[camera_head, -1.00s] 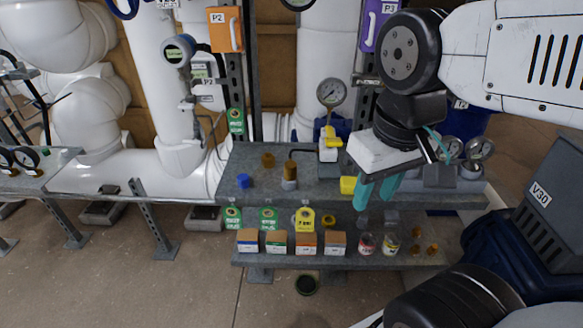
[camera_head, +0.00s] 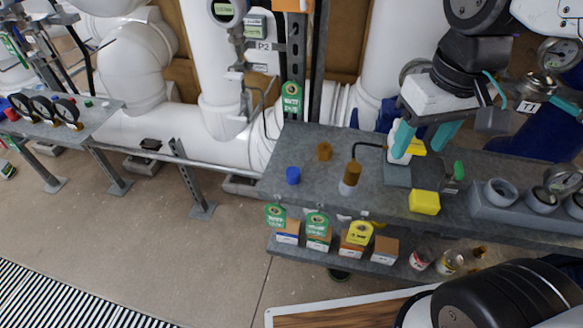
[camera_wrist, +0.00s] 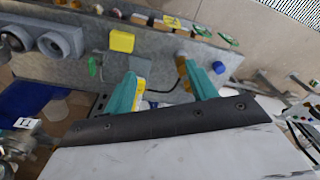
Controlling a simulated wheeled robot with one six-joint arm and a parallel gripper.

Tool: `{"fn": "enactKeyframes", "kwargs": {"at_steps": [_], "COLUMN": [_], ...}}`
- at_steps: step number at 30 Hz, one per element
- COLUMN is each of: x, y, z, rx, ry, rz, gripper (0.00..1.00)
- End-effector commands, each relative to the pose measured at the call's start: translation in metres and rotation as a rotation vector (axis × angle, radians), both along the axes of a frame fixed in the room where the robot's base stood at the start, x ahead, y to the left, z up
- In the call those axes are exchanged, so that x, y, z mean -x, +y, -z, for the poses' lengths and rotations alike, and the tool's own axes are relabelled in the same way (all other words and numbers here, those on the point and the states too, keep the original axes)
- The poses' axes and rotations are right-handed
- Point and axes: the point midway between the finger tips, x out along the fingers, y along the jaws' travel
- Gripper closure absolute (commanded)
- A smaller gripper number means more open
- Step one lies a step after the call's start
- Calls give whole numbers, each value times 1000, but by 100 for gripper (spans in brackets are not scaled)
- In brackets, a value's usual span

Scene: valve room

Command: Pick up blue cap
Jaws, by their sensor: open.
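The blue cap (camera_head: 293,175) stands on the left front part of the grey upper shelf (camera_head: 340,207). In the wrist view the blue cap (camera_wrist: 218,67) shows just beyond the tip of the right-hand finger. My gripper (camera_head: 425,142) has teal fingers, spread apart and empty. It hangs above the shelf's back middle, well to the right of the blue cap. In the wrist view my gripper (camera_wrist: 160,80) has clear space between its fingers.
A brown cap (camera_head: 324,151) stands right of the blue cap. A brown-topped bottle (camera_head: 350,178) and a yellow block (camera_head: 424,202) stand farther right. Tags (camera_head: 317,223) hang along the front edge. Pipes and a post (camera_head: 297,70) rise behind.

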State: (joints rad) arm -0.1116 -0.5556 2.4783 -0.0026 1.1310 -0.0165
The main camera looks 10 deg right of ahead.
Motion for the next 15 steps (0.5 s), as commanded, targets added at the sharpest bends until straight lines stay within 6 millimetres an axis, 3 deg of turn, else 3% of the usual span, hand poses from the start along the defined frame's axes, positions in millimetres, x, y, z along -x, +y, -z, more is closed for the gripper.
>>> {"fn": "enactKeyframes", "kwargs": {"at_steps": [3, 9, 15], "x": [-43, -101, -131], "y": [31, 94, 148], "z": [17, 59, 102], "rx": [5, 14, 23], "ry": [31, 62, 81], "rz": [-100, -260, -374], "gripper": [43, 43, 43]}}
